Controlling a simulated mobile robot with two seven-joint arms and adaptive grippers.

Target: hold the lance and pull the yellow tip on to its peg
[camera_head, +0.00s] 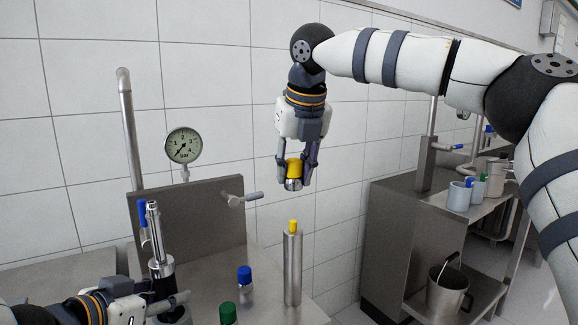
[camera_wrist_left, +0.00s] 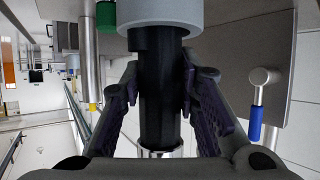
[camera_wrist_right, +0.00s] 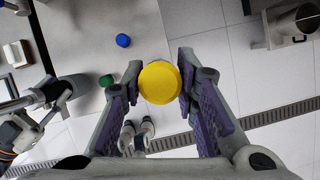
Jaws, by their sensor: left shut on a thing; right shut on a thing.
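The yellow tip (camera_head: 294,167) has a metal lower end and is held upright between the fingers of my right gripper (camera_head: 296,178). In the right wrist view its round yellow top (camera_wrist_right: 159,83) sits between the fingers. Below it, apart, stands a metal post (camera_head: 292,270) with a small yellow peg (camera_head: 293,225) on top. The lance (camera_head: 154,222) stands upright at the lower left, metal above and black at its grip. My left gripper (camera_head: 168,303) is shut on the lance's black part, which also shows in the left wrist view (camera_wrist_left: 160,95).
A steel panel (camera_head: 195,215) with a tap handle (camera_head: 242,197) rises behind. A pressure gauge (camera_head: 184,145) is above. A side bench with cups (camera_head: 460,195) is at right.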

